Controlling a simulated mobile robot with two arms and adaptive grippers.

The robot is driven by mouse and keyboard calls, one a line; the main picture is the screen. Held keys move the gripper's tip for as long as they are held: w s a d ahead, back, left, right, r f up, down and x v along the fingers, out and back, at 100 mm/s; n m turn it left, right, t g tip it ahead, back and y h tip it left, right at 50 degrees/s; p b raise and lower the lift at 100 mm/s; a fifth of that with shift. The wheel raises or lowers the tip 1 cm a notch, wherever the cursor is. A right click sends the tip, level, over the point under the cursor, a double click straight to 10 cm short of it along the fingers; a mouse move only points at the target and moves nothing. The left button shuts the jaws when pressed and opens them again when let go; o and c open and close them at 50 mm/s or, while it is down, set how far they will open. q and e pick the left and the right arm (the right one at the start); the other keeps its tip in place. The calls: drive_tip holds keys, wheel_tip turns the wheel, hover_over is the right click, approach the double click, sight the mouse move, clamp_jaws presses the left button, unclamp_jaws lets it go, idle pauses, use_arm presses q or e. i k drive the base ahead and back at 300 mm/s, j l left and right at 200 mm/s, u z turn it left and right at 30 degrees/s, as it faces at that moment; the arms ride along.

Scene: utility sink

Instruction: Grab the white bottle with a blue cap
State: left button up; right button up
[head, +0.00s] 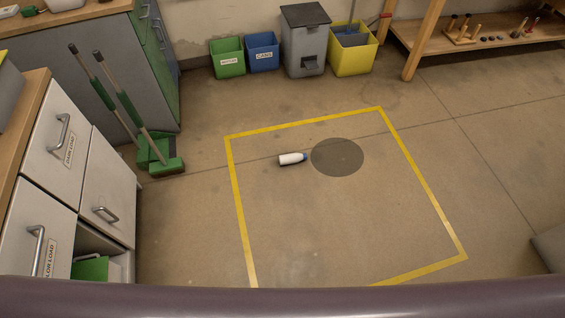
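A white bottle with a blue cap (291,159) lies on its side on the concrete floor. It is inside the yellow taped square (235,190), in its upper left part. The cap end points right, toward a dark grey round patch (337,157) on the floor, close to its left edge. Neither of my grippers shows in the head view.
White drawer cabinets (110,190) stand at the left, with brooms (123,95) behind them. Green (227,57), blue (262,52), grey (305,40) and yellow (352,50) bins line the back wall. A wooden shelf (480,40) is at the upper right. The floor around the bottle is clear.

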sight(295, 157)
drive_tip(key=i+l+u, duration=0.3)
drive_tip(key=u, duration=0.2)
drive_tip(key=i+l+u, duration=0.15)
drive_tip(key=u, duration=0.25)
drive_tip(key=i+l+u, duration=0.1)
drive_tip(key=l+u, duration=0.3)
